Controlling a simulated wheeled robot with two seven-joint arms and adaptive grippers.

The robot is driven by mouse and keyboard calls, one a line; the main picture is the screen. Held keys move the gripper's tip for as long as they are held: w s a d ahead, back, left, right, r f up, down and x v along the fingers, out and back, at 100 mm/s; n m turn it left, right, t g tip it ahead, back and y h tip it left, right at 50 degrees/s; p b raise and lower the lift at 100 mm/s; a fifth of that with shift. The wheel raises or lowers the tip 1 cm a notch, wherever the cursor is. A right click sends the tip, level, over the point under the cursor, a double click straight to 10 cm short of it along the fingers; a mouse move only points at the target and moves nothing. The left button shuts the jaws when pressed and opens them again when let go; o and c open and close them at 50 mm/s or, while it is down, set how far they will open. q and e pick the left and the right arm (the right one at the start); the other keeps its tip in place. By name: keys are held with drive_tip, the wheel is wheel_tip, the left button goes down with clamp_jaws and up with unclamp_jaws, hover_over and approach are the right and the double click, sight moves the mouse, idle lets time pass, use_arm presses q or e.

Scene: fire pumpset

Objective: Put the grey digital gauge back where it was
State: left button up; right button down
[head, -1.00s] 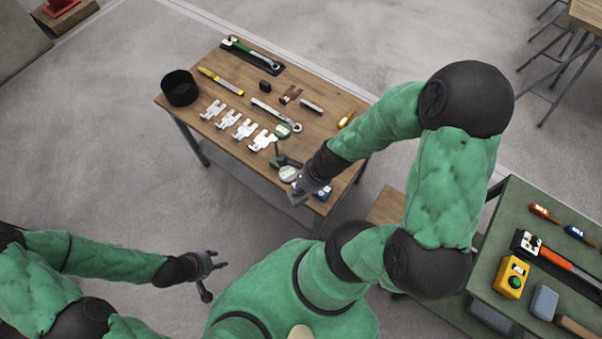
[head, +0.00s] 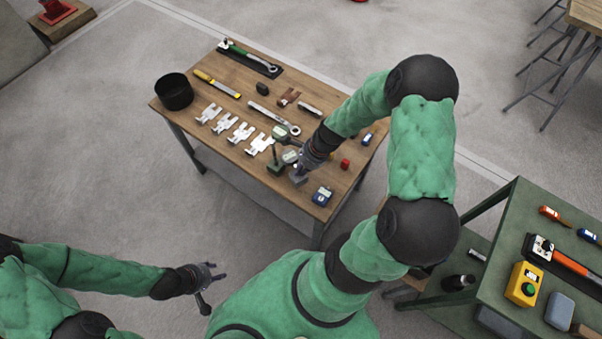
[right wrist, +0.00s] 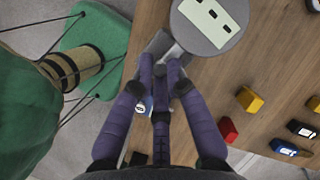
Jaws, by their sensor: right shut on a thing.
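My right gripper (head: 298,174) is shut on the grey digital gauge (head: 290,156), over the near right part of the wooden table. In the right wrist view, the gauge (right wrist: 208,24) is a round grey disc with a pale plate bearing dark marks. The right fingers (right wrist: 165,65) close around a grey part below the disc. A dark green block (head: 275,168) stands just left of the gauge in the head view; whether they touch is unclear. My left gripper (head: 213,278) is open and empty, its fingers apart, over the floor left of my body.
Another round gauge (head: 281,131) sits behind the held one. Several white metal plates (head: 240,132) lie to the left, near a black bowl (head: 174,91). A red block (head: 345,164) lies right of the gripper.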

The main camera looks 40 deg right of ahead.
drive_tip(key=shift+w+d+f+b, duration=0.15)
drive_tip(key=shift+f+b, duration=0.8)
drive_tip(key=shift+f, duration=0.8)
drive_tip(key=shift+f, duration=0.1)
drive_tip(key=c, duration=1.2)
unclamp_jaws()
drive_tip(key=shift+c, duration=0.2)
drive_tip(key=p+v, duration=0.5)
drive_tip(key=v, duration=0.7)
drive_tip(key=s+a+f+n, duration=0.1)
drive_tip(key=a+f+n, duration=0.4)
drive_tip(key=a+n, duration=0.2)
drive_tip(key=s+a+f+n+g, duration=0.1)
drive_tip(key=s+a+f+n, duration=0.1)
drive_tip(key=a+f+n, duration=0.3)
drive_tip(key=s+a+f+n+g, duration=0.1)
drive_tip(key=a+f+n, duration=0.4)
drive_tip(key=a, duration=0.8)
drive_tip(key=s+n, duration=0.1)
drive_tip(key=n, duration=0.2)
drive_tip(key=shift+f+n+y, duration=0.3)
drive_tip(key=shift+f+n, duration=0.05)
drive_tip(key=shift+n, duration=0.05)
drive_tip(key=shift+w+a, duration=0.1)
drive_tip(key=shift+a, duration=0.05)
